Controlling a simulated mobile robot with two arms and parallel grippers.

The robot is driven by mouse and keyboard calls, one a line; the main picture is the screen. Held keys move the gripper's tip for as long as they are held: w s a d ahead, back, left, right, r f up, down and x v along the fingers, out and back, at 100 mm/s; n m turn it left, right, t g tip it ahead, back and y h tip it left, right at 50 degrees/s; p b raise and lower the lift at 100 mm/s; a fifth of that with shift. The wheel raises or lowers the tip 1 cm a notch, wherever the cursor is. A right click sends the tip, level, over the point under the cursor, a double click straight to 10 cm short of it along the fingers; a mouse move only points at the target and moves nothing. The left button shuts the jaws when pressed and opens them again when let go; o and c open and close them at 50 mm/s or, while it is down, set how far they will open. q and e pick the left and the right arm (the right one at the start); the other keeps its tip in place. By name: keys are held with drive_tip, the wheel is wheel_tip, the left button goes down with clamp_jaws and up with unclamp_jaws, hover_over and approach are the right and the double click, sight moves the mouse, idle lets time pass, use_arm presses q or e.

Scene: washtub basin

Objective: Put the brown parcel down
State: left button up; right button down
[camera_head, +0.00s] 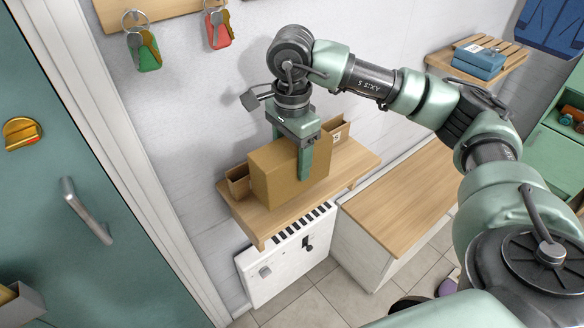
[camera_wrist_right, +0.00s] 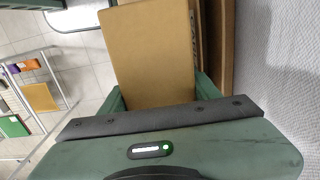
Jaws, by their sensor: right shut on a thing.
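The brown parcel (camera_head: 283,178) is a plain cardboard box. My right gripper (camera_head: 297,160) is shut on it from above, with one green finger against its near right side. The parcel is over the wooden wall shelf (camera_head: 268,221); I cannot tell whether its bottom touches the board. My left gripper is not in view.
A small open brown box (camera_head: 237,183) stands left of the parcel, and another labelled brown box (camera_head: 337,132) stands behind it at right. A white heater (camera_head: 285,255) is below the shelf. A wood-topped cabinet (camera_head: 400,195) is at right, its top bare.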

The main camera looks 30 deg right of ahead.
wheel_tip(320, 180, down, 4)
drive_tip(key=shift+r, duration=0.15)
drive_tip(key=shift+f, duration=0.2)
drive_tip(key=shift+c, duration=1.8)
unclamp_jaws()
drive_tip(key=shift+r, duration=0.1)
drive_tip(key=shift+r, duration=0.1)
